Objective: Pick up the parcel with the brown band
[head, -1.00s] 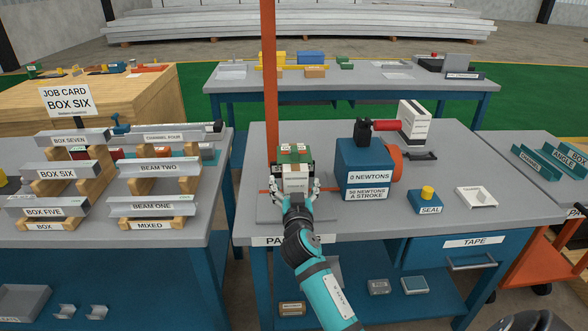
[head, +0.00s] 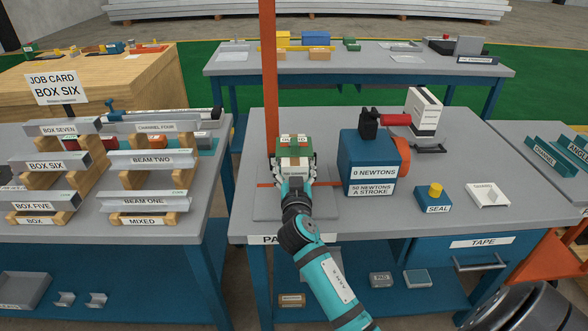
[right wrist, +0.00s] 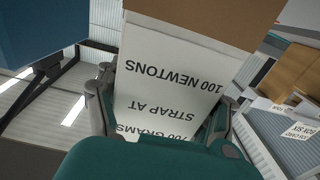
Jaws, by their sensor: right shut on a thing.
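The parcel (head: 294,149) is a small box with green and brown on top and a pale front, at the left part of the packing bench. In the right wrist view its white face (right wrist: 165,75) fills the middle, with printed text reading upside down, "100 NEWTONS", "STRAP AT", and a brown part (right wrist: 205,18) at the frame's top. My right gripper (head: 296,184) is at the parcel's near side, shut on it, one finger along each side in the right wrist view (right wrist: 165,110). I cannot tell whether the parcel touches the bench. My left gripper is not in view.
A blue strap tensioner (head: 370,165) labelled "0 NEWTONS" stands just right of the parcel. An orange post (head: 269,80) rises behind its left side. A seal box (head: 433,202) and a white part (head: 488,194) lie further right. Labelled beams (head: 50,162) on wooden stands fill the left bench.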

